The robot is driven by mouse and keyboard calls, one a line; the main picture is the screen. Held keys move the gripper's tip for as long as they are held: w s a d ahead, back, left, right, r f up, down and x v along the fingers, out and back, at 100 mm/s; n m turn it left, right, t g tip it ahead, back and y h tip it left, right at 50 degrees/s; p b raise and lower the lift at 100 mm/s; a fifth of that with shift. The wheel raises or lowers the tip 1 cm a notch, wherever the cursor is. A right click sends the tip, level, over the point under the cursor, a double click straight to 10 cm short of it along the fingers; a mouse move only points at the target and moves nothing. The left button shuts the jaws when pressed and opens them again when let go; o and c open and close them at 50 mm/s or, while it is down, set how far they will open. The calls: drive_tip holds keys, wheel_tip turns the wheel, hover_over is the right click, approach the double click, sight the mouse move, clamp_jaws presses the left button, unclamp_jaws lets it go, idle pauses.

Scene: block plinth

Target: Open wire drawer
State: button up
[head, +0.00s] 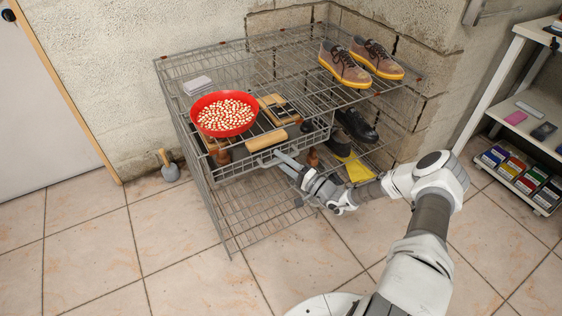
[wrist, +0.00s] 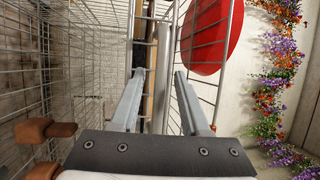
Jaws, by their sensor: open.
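I cannot tell whether either finger touches the drawer.
A red bowl of beans (head: 225,113) sits on the rack above the drawer. Brown shoes (head: 345,65) stand on the top shelf at right, and black shoes (head: 357,125) lower down. A white shelf unit (head: 492,85) is at right. The tiled floor (head: 100,240) at front left is clear.

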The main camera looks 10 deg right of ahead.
clamp_jaws()
idle(1.4)
